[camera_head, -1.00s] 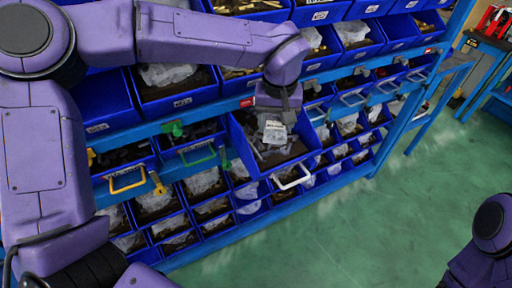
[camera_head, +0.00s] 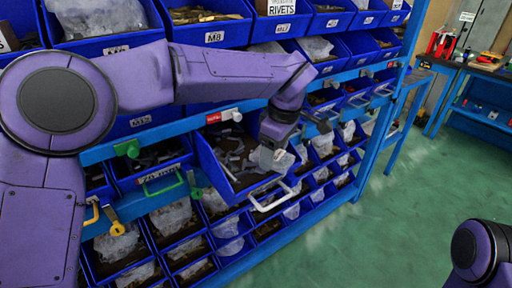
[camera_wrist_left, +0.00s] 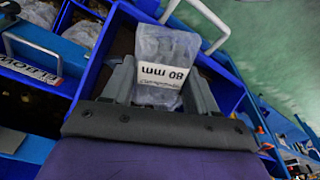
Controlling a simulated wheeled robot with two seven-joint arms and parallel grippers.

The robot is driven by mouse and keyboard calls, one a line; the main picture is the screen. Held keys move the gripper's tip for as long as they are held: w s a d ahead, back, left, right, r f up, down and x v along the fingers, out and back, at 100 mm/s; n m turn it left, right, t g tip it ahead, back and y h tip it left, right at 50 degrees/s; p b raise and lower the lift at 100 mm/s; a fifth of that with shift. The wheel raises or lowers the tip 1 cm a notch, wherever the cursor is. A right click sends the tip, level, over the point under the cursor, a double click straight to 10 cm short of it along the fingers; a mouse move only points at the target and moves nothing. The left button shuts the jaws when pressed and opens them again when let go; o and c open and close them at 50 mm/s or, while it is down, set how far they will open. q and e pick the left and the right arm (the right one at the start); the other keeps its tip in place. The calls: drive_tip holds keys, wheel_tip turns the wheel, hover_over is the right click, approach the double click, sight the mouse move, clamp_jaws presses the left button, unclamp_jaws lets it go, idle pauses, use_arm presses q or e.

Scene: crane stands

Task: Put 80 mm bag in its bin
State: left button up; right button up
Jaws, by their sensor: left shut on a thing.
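The 80 mm bag (camera_wrist_left: 165,52) is a clear plastic bag with a white label reading "80 mm", upside down in the left wrist view. My left gripper (camera_wrist_left: 160,88) is shut on it, with one finger on each side. In the head view, the bag (camera_head: 271,159) and my left gripper (camera_head: 277,147) are over the right side of a pulled-out blue bin (camera_head: 212,168) with a white handle (camera_head: 274,198). Loose dark and grey parts lie in this bin. I cannot tell whether the bag touches them. My right gripper is not in view.
A blue rack (camera_head: 140,205) holds rows of blue bins around the pulled-out one. A green handle (camera_head: 160,183) and a yellow handle (camera_head: 97,211) stick out at the left. Green floor (camera_head: 400,215) is clear at the right. A workbench (camera_head: 480,115) stands beyond.

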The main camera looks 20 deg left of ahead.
use_arm(q)
drive_tip(key=w+a, duration=0.2)
drive_tip(key=w+a+p, duration=0.1)
drive_tip(key=w+a, duration=0.1)
drive_tip(key=a, duration=0.1)
drive_tip(key=shift+w+a, duration=0.1)
drive_tip(key=shift+a, duration=0.1)
drive_tip(key=shift+w+a+f, duration=0.1)
drive_tip(key=shift+a+f, duration=0.05)
drive_tip(key=shift+f, duration=1.65)
drive_tip(key=o, duration=1.2)
drive_tip(key=shift+f, duration=0.15)
drive_tip(key=r, duration=0.4)
drive_tip(key=d+r+p, duration=0.1)
drive_tip(key=r, duration=0.7)
drive_tip(key=shift+s+d+r+p, duration=0.15)
drive_tip(key=shift+s+d+p, duration=0.1)
drive_tip(key=shift+d+p, duration=0.15)
